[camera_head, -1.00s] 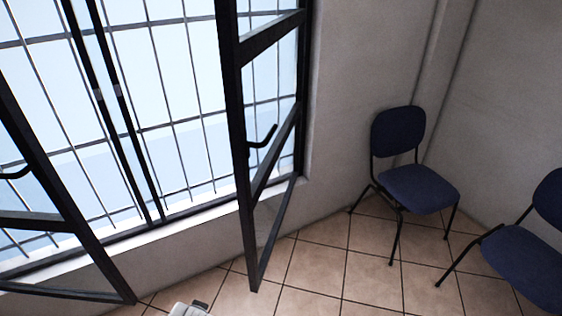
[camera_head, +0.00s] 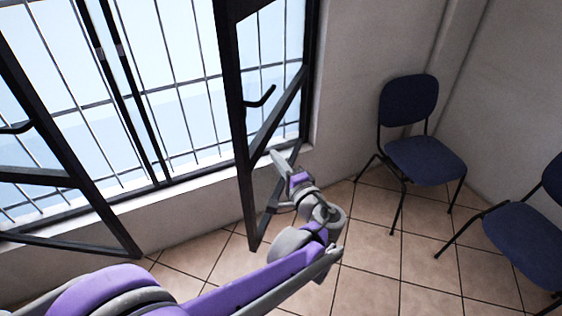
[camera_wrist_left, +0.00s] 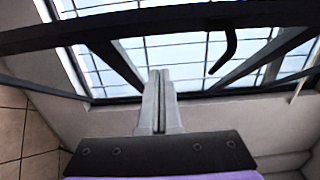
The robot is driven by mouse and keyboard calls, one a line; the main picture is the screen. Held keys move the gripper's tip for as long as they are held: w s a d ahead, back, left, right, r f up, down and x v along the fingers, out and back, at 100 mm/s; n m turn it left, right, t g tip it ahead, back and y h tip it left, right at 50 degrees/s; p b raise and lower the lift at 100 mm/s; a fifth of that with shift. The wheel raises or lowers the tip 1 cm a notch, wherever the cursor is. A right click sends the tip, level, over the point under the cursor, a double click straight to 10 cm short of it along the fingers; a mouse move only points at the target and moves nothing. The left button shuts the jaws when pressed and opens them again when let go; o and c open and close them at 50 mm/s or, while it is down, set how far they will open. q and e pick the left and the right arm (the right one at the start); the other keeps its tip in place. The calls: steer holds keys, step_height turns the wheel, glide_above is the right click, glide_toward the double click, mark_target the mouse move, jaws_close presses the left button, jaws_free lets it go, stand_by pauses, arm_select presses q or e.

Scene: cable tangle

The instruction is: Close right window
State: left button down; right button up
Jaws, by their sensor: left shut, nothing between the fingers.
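The right window (camera_head: 236,110) is a black-framed casement standing open, swung into the room from its hinge side at the right of the opening. Its dark handle (camera_head: 262,97) sticks out from the upright edge. My left gripper (camera_head: 277,157) is shut and empty. In the head view it overlaps the lower part of the casement, below the handle, to the right of the free upright. In the left wrist view the shut fingers (camera_wrist_left: 160,76) point toward the window, with a frame bar (camera_wrist_left: 165,18) crossing above and the handle (camera_wrist_left: 224,52) at the right. Contact cannot be told.
The left window (camera_head: 60,150) also stands open. A barred opening (camera_head: 165,100) lies behind both, above a pale sill. Two blue chairs stand at the right, one (camera_head: 424,160) by the wall and one (camera_head: 530,238) nearer. Tiled floor (camera_head: 375,265) between them and the casement is clear.

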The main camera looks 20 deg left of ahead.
arm_select(q)
steer(key=w+a, duration=0.3)
steer(key=a, duration=0.5)
steer(key=shift+w+a+p, duration=0.3)
steer(key=shift+p, duration=0.15)
steer(key=shift+a, duration=0.1)
